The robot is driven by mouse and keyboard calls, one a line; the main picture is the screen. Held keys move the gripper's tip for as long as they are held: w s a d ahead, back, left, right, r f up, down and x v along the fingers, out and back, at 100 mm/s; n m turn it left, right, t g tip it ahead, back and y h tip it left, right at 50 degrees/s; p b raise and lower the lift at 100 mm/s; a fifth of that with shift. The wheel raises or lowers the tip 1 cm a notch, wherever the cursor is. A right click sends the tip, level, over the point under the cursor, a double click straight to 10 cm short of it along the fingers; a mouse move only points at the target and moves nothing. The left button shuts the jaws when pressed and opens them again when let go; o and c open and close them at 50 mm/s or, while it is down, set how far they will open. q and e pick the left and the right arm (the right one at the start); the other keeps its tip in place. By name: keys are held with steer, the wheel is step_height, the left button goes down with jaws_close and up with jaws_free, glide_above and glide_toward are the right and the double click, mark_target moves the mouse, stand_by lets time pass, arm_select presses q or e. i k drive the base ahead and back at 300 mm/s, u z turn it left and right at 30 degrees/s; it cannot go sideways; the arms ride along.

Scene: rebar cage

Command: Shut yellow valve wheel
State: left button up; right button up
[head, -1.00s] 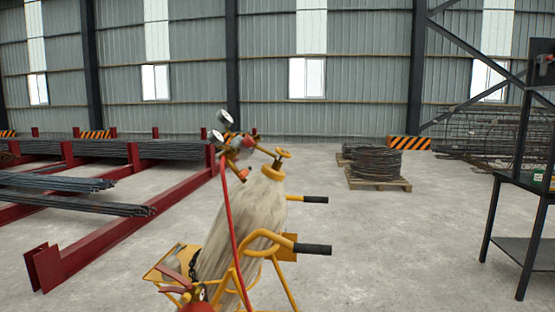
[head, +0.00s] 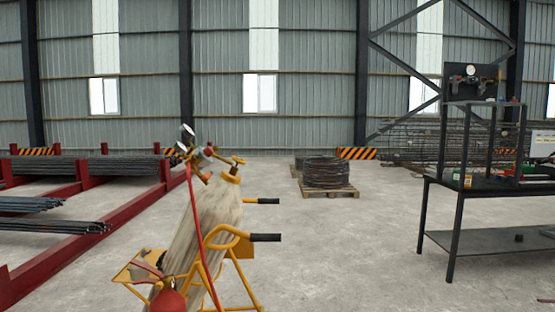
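A yellow valve wheel (head: 237,160) sits on top of a pale, worn gas cylinder (head: 212,222) left of the middle in the head view. The cylinder leans in a yellow cart (head: 240,262) with two black-gripped handles. A regulator (head: 201,156) with round gauges joins the valve on its left, and a red hose (head: 197,225) runs down from it. Neither of my grippers is in the head view.
A black workbench (head: 480,190) with tools stands at the right. A wire coil (head: 327,172) on a pallet lies behind the cart. Red racks (head: 110,218) with rebar fill the left. The floor between cart and bench is clear.

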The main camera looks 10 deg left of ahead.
mark_target(238, 161)
steer(key=z, duration=0.6)
steer(key=i, duration=1.15)
steer(key=z, duration=0.15)
